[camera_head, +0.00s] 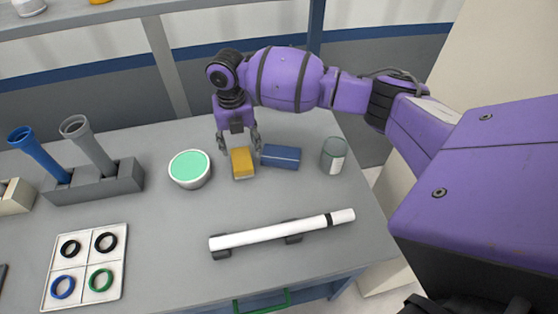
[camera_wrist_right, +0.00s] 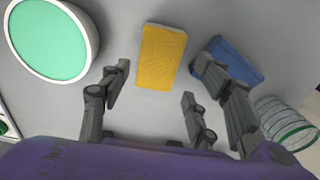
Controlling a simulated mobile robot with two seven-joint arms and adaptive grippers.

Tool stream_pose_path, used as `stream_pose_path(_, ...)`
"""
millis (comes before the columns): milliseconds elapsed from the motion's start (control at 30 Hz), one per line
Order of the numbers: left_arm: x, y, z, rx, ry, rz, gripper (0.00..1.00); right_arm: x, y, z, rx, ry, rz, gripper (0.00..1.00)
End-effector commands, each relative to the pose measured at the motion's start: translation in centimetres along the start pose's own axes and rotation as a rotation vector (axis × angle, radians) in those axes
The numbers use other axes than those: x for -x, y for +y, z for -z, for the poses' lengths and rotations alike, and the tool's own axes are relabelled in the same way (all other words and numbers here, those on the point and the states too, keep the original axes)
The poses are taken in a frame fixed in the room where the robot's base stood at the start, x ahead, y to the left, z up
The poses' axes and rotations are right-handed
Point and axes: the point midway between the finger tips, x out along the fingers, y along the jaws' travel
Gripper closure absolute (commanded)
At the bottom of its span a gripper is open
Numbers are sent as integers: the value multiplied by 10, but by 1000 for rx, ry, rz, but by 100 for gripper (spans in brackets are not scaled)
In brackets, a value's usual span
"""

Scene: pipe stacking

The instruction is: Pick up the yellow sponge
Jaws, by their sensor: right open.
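The yellow sponge (camera_head: 242,164) lies on the grey table between a white bowl and a blue block. My right gripper (camera_head: 239,143) is open and empty at the sponge's far end, with its fingers spread to either side. In the right wrist view the sponge (camera_wrist_right: 161,58) lies ahead of the open right gripper (camera_wrist_right: 162,80); one finger is to its left and others are to its right. I cannot tell the exact height of the fingertips above the table. My left gripper is not in view.
The blue block (camera_head: 281,156) lies close on the sponge's right, and one right finger overlaps it in the wrist view. A bowl with green contents (camera_head: 189,169) stands left, a glass jar (camera_head: 333,156) right. A white pipe (camera_head: 280,232) lies in front. Bare table separates sponge and pipe.

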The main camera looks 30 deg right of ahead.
Motion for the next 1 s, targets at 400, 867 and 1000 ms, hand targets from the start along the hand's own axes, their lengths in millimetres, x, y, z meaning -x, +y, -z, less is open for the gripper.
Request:
stream_pose_path(400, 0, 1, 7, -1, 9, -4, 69, -56, 4, 0, -4, 1, 0, 44)
stream_pose_path(867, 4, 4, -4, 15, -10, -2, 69, -64, 3, 0, -3, -2, 0, 60)
stream_pose_path(1000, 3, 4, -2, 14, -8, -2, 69, -64, 3, 0, -3, -2, 0, 76)
